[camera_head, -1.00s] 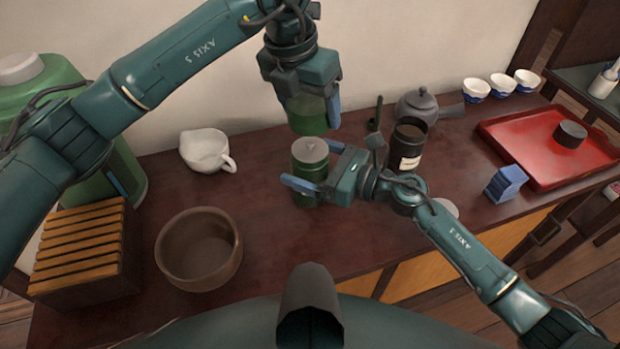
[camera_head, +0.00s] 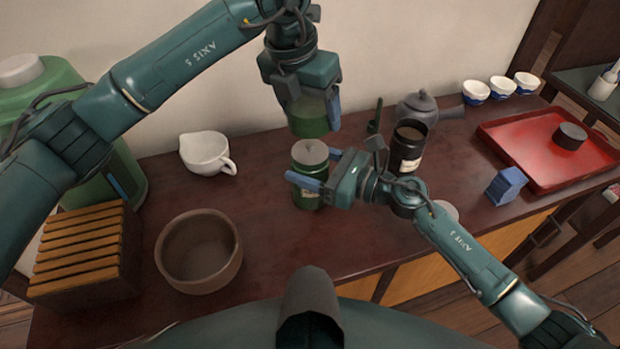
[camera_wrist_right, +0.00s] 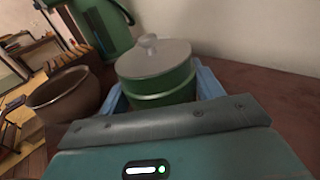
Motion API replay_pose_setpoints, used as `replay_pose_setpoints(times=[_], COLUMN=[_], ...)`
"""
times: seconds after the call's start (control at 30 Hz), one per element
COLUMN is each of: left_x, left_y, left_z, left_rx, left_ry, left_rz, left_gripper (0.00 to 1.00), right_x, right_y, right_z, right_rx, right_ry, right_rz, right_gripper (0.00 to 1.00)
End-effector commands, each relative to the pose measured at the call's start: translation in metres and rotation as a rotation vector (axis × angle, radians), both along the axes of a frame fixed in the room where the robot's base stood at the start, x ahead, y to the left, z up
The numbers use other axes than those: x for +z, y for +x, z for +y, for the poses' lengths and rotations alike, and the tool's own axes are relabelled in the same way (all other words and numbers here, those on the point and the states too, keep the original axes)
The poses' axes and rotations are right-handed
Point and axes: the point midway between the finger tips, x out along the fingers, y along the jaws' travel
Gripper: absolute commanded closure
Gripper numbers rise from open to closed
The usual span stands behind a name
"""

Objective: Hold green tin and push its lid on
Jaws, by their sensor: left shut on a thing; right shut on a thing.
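The green tin (camera_head: 306,197) stands upright on the dark table, with a grey top that has a small knob. The tin also shows in the right wrist view (camera_wrist_right: 165,92), between blue finger pads. My right gripper (camera_head: 318,170) is shut on the tin's side, coming from the right. My left gripper (camera_head: 312,108) is shut on the green lid (camera_head: 309,126) and holds it above the tin, apart from it. The gripper hides part of the lid. The left gripper and lid do not show in the right wrist view.
A black canister (camera_head: 407,151) and a dark teapot (camera_head: 422,106) stand right of the tin. A white pitcher (camera_head: 205,153) and brown bowl (camera_head: 198,251) stand left. A blue block (camera_head: 506,185) and red tray (camera_head: 540,165) lie farther right. The table between bowl and tin is clear.

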Motion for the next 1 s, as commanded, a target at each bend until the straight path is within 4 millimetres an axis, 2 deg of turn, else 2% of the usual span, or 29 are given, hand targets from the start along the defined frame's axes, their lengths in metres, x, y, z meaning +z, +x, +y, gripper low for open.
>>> replay_pose_setpoints(times=[0.13,0.4,1.0], left_x=[-0.011,-0.048,-0.052], left_y=[0.0,0.0,0.0], left_z=[0.0,0.0,-0.001], left_rx=[0.0,0.001,0.0], left_ry=[0.008,0.031,0.032], left_rz=[-0.005,-0.024,-0.028], left_gripper=[0.51,0.51,0.51], right_x=[0.0,0.0,0.0], right_y=[0.0,0.0,0.0], right_z=[0.0,0.0,0.0], right_rx=[0.0,0.0,0.0], right_ry=[-0.001,-0.001,-0.001], right_rz=[0.0,0.0,0.0], right_gripper=[0.76,0.76,0.76])
